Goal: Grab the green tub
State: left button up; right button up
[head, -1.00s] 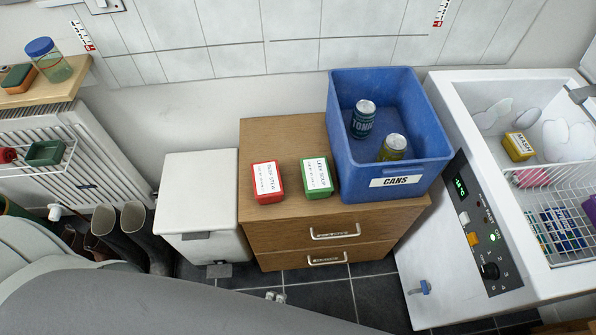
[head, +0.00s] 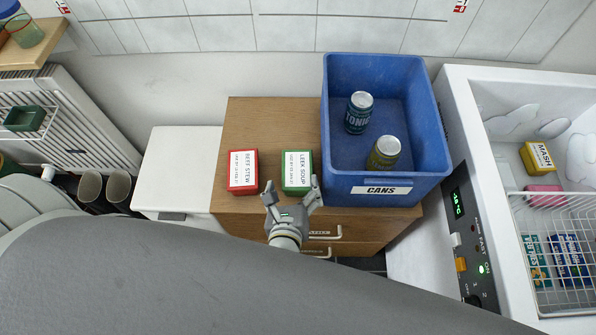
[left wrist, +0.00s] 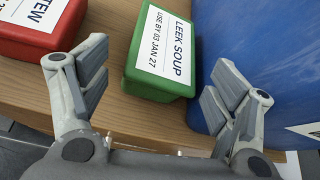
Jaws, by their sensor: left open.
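The green tub (head: 296,172) has a white label reading LEEK SOUP and sits on the wooden drawer unit, between the red tub and the blue crate. My left gripper (head: 292,199) is open and empty just in front of the green tub's near edge. In the left wrist view the green tub (left wrist: 160,52) lies ahead, between and beyond the two open fingers. The fingers do not appear to touch it. My right gripper is not in view.
A red BEEF STEW tub (head: 242,171) sits left of the green tub. The blue CANS crate (head: 385,172) with two cans stands close on the right. An open chest freezer (head: 455,140) is further right. A white bin (head: 180,165) stands left.

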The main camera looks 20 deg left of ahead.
aim_at(295, 179)
pick_arm(q)
jog(key=x, duration=0.6)
jog(key=shift+r, duration=0.1)
jog(key=shift+s, duration=0.1)
jog(key=c, duration=1)
